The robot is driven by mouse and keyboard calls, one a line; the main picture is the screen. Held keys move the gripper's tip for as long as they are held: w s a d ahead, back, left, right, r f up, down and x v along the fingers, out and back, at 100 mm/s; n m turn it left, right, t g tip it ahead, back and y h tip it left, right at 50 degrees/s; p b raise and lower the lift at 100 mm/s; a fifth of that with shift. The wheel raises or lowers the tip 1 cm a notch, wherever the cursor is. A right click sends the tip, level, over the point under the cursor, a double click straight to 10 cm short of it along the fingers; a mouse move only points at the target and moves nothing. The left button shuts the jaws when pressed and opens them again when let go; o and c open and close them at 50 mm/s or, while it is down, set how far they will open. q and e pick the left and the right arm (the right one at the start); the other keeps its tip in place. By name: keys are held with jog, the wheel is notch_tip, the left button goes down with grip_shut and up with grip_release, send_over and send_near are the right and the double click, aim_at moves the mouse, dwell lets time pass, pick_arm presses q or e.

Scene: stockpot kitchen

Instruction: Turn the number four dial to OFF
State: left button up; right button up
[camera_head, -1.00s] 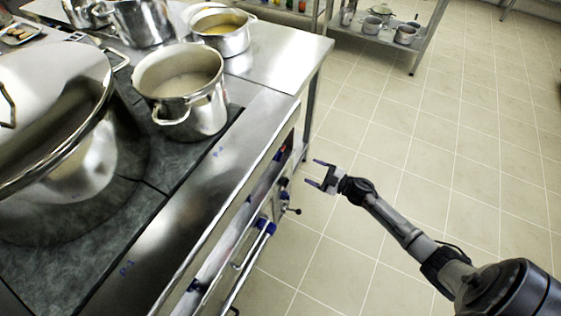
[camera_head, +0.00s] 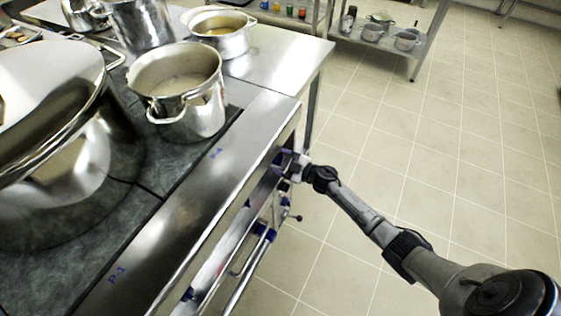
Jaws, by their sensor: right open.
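The stove (camera_head: 200,200) has a steel front edge with blue labels, one near the far end that seems to read P-4 (camera_head: 216,153) and one near the front reading P-1 (camera_head: 117,276). My right gripper (camera_head: 281,164) is open at the far end of the stove's front face, below the P-4 label. Its fingers are at the panel there. The number four dial is not clearly visible; the fingers and the edge hide that spot, so I cannot tell whether they are around it or touching it. My left gripper is out of view.
An open pot (camera_head: 190,105) and a large stockpot (camera_head: 60,200) stand on the stove. A handle bar (camera_head: 250,268) and a small lever (camera_head: 293,217) stick out from the front below my gripper. The tiled floor (camera_head: 440,180) to the right is clear.

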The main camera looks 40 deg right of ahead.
jog(key=shift+c, duration=0.3)
jog(key=c, duration=0.8)
jog(key=shift+n, duration=1.2)
jog(key=n+b, duration=0.1)
jog(key=n, duration=0.3)
jog(key=shift+f+n, duration=0.1)
jog(key=shift+n, duration=0.2)
jog(key=shift+n+b, duration=0.65)
jog(key=shift+n, duration=1.45)
